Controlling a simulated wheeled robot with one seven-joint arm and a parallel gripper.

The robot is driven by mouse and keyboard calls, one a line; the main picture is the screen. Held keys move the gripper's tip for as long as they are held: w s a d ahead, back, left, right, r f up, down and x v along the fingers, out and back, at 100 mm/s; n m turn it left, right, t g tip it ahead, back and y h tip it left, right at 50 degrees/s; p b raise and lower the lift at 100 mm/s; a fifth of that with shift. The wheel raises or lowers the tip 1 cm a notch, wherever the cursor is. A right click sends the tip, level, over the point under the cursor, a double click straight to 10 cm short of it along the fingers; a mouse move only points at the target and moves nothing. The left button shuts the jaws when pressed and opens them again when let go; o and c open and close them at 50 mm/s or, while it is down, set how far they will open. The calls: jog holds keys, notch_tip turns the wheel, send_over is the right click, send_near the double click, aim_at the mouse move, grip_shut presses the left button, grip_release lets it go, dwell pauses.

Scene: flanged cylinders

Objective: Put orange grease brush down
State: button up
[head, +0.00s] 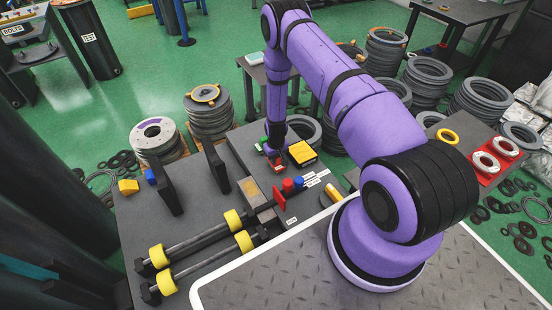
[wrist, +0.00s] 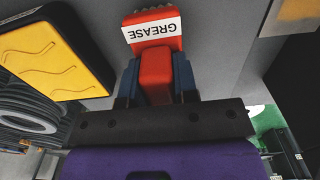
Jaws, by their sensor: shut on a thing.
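The orange-red grease brush (wrist: 155,70) has a white label reading GREASE, upside down in the wrist view. My gripper (wrist: 157,82) is shut on it, with one dark blue finger on each side of its handle. In the head view my gripper (head: 272,152) is low over the back part of the grey workbench (head: 215,215), just left of a black and yellow box. The brush shows there as a small red patch (head: 276,163) below the fingers. I cannot tell whether the brush touches the bench top.
The black and yellow box (head: 302,152) is close beside the brush; it also shows in the wrist view (wrist: 50,55). A red cap (head: 288,185) and a blue cap (head: 299,182) stand nearer. Two yellow-collared rods (head: 195,240) lie at the front left. Dark upright plates (head: 165,187) stand left.

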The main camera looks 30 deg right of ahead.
jog(key=o, duration=1)
jog(key=shift+f, duration=0.1)
jog(key=shift+c, duration=0.2)
notch_tip(320, 180, up, 34)
jog(key=w+a+t, duration=0.1)
jog(key=w+a, duration=0.1)
jog(key=s+a+r+t, duration=0.1)
jog(key=s+r, duration=0.2)
jog(key=r, duration=0.5)
jog(key=s+a+r, duration=0.2)
jog(key=s+r, duration=0.1)
jog(key=r, duration=0.6)
jog(key=s+a+r+t, duration=0.2)
jog(key=s+r, duration=1)
jog(key=r, duration=0.2)
jog(key=s+r, duration=0.2)
jog(key=s, duration=0.7)
jog(key=s+a+r+t, duration=0.1)
jog(key=s+r, duration=0.1)
jog(key=s, duration=0.6)
jog(key=shift+s+a+r, duration=0.3)
jog(key=shift+s+r, duration=0.05)
